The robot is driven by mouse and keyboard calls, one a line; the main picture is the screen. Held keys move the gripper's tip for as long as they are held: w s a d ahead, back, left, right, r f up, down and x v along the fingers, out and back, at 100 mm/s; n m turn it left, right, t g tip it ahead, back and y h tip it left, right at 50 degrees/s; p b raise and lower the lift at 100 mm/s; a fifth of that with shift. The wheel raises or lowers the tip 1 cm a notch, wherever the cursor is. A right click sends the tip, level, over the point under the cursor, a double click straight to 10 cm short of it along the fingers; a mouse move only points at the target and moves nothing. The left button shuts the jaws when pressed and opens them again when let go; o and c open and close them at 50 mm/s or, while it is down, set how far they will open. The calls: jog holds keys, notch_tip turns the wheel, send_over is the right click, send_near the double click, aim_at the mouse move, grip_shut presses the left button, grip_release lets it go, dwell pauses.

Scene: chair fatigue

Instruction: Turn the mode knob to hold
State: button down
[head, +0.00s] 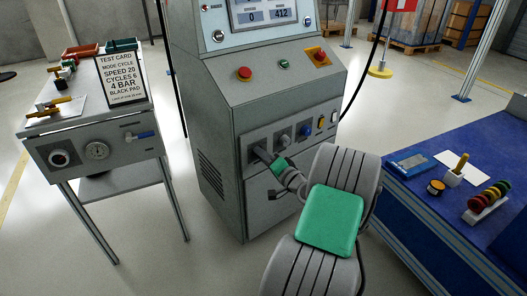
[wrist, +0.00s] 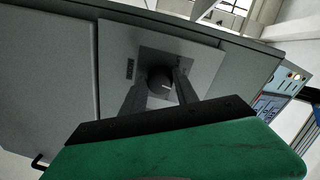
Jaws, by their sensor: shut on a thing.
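A dark round knob (wrist: 160,82) with a pale pointer line sits on a dark square plate on the grey cabinet. The pointer line lies roughly level in the wrist picture.
On the same panel, right of my gripper, are a grey knob (head: 284,141), a blue knob (head: 304,130) and a yellow switch (head: 321,123). A test card (head: 122,78) stands on the left bench. A blue workbench (head: 420,200) with small parts stands at the right.

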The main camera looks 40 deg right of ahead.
jog(key=shift+m+p, duration=0.75)
jog(key=shift+m, duration=0.25)
jog(key=c, duration=0.9)
grip_release()
jog(key=s, duration=0.2)
jog(key=s+p, duration=0.1)
jog(key=s, duration=0.5)
jog(key=shift+a+r+p, duration=0.35)
